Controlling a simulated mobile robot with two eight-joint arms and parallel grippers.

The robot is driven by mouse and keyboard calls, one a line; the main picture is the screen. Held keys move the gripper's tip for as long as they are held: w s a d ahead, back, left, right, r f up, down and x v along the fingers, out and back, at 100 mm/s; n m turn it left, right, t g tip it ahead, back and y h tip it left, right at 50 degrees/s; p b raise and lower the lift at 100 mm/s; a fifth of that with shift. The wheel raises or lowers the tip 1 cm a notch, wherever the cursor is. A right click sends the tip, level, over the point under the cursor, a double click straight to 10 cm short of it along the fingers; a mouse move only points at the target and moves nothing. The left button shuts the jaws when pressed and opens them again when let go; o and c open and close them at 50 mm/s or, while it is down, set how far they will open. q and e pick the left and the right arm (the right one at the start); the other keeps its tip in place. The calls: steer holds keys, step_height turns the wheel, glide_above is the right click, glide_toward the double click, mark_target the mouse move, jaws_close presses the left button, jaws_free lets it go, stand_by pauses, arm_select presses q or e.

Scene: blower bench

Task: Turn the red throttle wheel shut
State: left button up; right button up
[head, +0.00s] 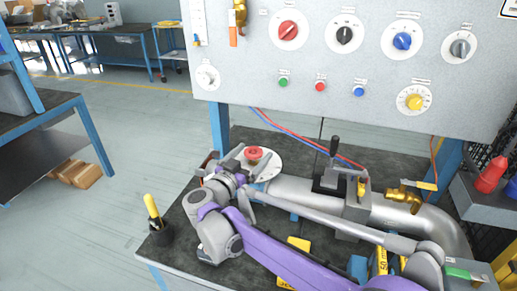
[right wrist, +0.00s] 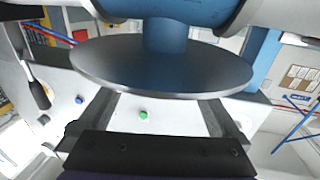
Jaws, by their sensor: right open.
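A red knob (head: 254,153) sits in the middle of a pale round disc (head: 268,168) on the bench, by the left end of the big grey pipe. It is the only red wheel-like part on the bench. My right gripper (head: 246,172) is beside the disc, at its near left edge, with fingers apart and nothing seen between them. In the right wrist view a broad grey disc (right wrist: 160,72) on a blue stem spans the space ahead of my open fingers (right wrist: 158,103) and hides their tips. I cannot tell whether they touch it. My left gripper is out of view.
The grey pipe (head: 290,188) runs right along the bench, with a black-handled lever (head: 335,147) and a brass valve (head: 402,196). A panel (head: 345,75) of dials stands behind. A yellow-handled tool (head: 152,206) stands in a dark cup at the left.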

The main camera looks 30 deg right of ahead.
mark_target(261, 149)
steer(key=shift+x, duration=2)
steer(key=c, duration=1.4)
steer(key=m+g, duration=0.1)
steer(key=m+g+h, duration=0.1)
steer(key=g, duration=0.1)
steer(key=m+g, duration=0.1)
steer(key=shift+s+d+r+h, duration=0.1)
steer(key=shift+s+h, duration=0.2)
steer(key=shift+h, duration=0.1)
steer(key=shift+s+d+m+g+h+p, duration=0.1)
steer(key=shift+s+m+g+h+p, duration=0.1)
steer(key=shift+m+g, duration=0.45)
steer(key=shift+s+m+g+h+p, duration=0.15)
steer(key=shift+m+g+p, duration=0.1)
steer(key=shift+g, duration=0.7)
steer(key=o, duration=1.4)
